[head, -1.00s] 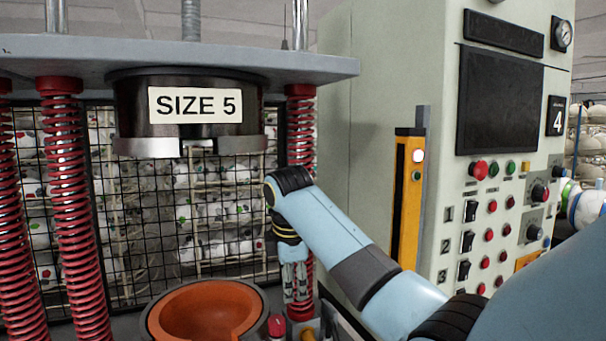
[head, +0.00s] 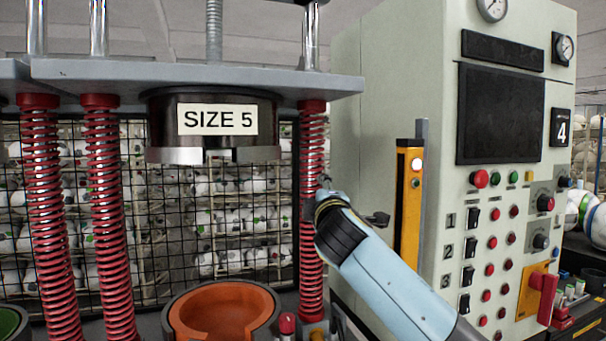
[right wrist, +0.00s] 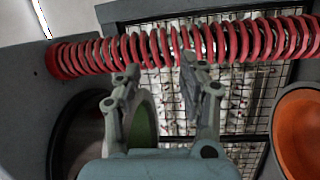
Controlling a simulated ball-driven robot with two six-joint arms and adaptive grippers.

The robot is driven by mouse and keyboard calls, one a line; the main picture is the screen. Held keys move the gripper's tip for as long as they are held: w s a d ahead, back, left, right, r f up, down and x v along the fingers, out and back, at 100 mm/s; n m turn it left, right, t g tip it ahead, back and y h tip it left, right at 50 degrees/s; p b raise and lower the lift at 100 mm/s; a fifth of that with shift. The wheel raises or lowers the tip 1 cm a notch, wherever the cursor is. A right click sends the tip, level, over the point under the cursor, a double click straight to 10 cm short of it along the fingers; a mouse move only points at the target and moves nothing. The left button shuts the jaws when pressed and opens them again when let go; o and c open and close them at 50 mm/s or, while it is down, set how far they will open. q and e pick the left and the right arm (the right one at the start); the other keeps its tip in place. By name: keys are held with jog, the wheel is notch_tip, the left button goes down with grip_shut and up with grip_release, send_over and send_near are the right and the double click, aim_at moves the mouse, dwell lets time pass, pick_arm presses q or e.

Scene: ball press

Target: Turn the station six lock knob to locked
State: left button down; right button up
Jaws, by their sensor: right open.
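No lock knob marked for station six can be made out. The control cabinet (head: 375,110) at the right bears a plate with the number 4 (head: 562,127). Its face has an upper rotary knob (head: 545,203), a lower rotary knob (head: 541,241) and a red handle on a yellow plate (head: 548,297). My right gripper (right wrist: 157,76) is open and empty in the right wrist view, with a red spring beyond its fingertips. In the head view my right wrist largely hides it, left of the cabinet and apart from the cabinet's controls. My left gripper is out of view.
Red coil springs (head: 312,215) stand around the press with its SIZE 5 die (head: 218,122). An orange bowl-shaped mould (head: 225,312) sits below. A yellow post (head: 408,200) stands beside the cabinet. Mesh fencing (head: 180,230) with shelved balls closes the back.

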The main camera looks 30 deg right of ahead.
jog(key=s+a+r+n+t+y, duration=0.2)
jog(key=a+r+n+t+y, duration=0.2)
jog(key=a+r+t, duration=0.1)
jog(key=shift+s+a, duration=0.3)
jog(key=shift+a, duration=0.45)
jog(key=shift+r, duration=0.1)
